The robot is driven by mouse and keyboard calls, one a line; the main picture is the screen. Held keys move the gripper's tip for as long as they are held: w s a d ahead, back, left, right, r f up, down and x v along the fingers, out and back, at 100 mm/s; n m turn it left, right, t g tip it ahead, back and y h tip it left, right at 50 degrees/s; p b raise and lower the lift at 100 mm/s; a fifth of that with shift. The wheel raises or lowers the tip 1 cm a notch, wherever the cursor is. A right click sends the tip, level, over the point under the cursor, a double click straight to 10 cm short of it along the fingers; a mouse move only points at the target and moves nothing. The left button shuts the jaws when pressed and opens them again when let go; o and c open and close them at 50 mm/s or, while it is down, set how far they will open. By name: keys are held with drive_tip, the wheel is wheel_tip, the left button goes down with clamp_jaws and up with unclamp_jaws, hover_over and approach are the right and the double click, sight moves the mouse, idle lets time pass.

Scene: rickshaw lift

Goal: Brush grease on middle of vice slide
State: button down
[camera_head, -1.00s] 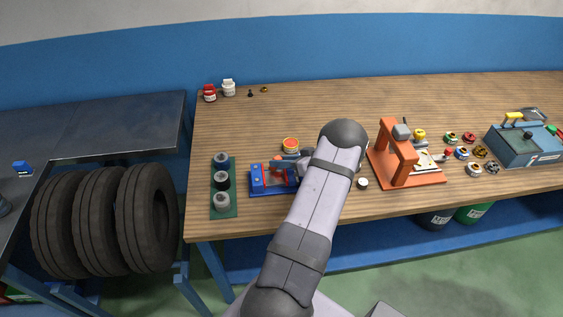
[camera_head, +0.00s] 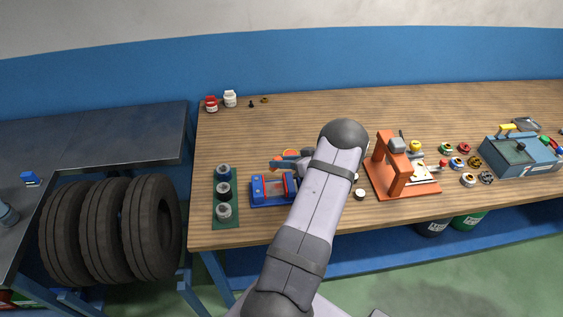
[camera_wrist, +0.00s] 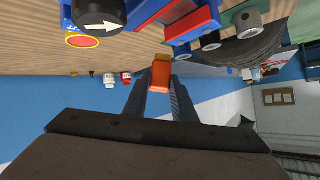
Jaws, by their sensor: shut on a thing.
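The blue vice (camera_head: 272,190) with red parts lies on the wooden bench, left of my arm in the head view. Its blue and red body (camera_wrist: 190,22) is also at the top of the wrist view. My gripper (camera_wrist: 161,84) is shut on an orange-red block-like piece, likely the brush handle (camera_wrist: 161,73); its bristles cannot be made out. In the head view my gripper (camera_head: 290,163) is just behind the vice, partly hidden by my arm.
A green strip with grey cylinders (camera_head: 224,190) stands left of the vice. An orange press (camera_head: 395,170) and a blue-grey toolbox (camera_head: 522,155) are to the right. Red and white jars (camera_head: 230,98) stand at the back left. The bench's back middle is clear.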

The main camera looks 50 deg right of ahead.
wheel_tip(320, 180, up, 3)
drive_tip(key=p, duration=0.2)
drive_tip(key=shift+p, duration=0.3)
idle(0.3)
